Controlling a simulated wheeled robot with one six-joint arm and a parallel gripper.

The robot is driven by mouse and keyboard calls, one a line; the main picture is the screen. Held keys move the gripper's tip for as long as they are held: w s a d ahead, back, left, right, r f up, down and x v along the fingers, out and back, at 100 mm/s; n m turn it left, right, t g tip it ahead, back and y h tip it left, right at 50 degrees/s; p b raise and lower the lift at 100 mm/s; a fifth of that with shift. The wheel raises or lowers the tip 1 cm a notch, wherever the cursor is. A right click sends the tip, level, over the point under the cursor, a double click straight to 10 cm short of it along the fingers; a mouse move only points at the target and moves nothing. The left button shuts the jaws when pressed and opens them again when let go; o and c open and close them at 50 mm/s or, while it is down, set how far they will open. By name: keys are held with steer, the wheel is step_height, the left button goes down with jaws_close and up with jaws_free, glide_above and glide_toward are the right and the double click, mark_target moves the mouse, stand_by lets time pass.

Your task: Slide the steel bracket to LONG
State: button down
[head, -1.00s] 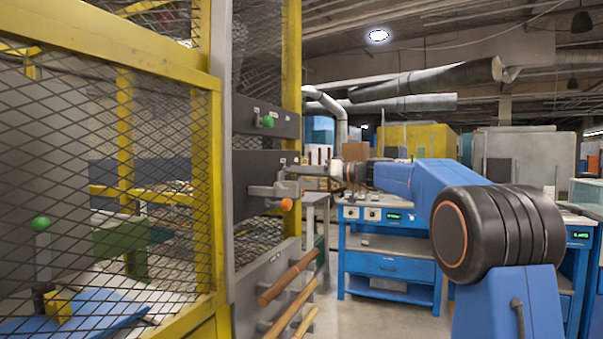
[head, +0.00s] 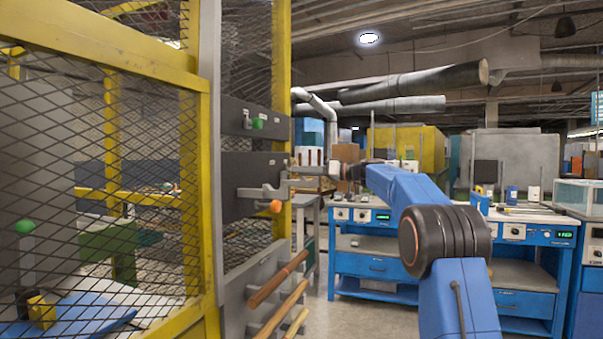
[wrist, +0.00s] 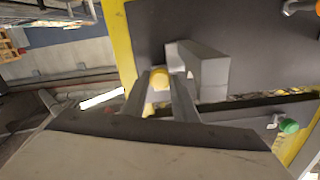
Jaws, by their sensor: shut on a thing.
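The steel bracket (head: 262,193) sits on the front of the lower dark panel (head: 236,176), with an orange ball knob (head: 276,206) close below it. In the wrist view a grey angled steel piece (wrist: 212,72), seemingly the bracket, stands out from the dark panel. My gripper (wrist: 160,88) is at this piece, its fingers closed around a small yellow rounded end; how that end joins the bracket is partly hidden. In the head view my gripper (head: 303,178) is small, at the panel's right edge. Small white labels on the panels are too small to read.
An upper dark panel (head: 242,112) carries a green ball knob (head: 257,123). A yellow mesh guard (head: 196,200) stands left. Wooden bars (head: 277,278) stick out below the panels. A blue workbench (head: 375,268) stands behind my arm; some floor shows between.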

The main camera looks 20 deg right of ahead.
steer(key=shift+w+d+r, duration=0.1)
steer(key=shift+w+d, duration=0.05)
steer(key=c, duration=1.4)
jaws_free()
steer(key=shift+w+d, duration=0.1)
steer(key=shift+c, duration=0.2)
steer(key=v, duration=1.7)
steer(key=shift+s, duration=0.2)
steer(key=shift+d, duration=0.1)
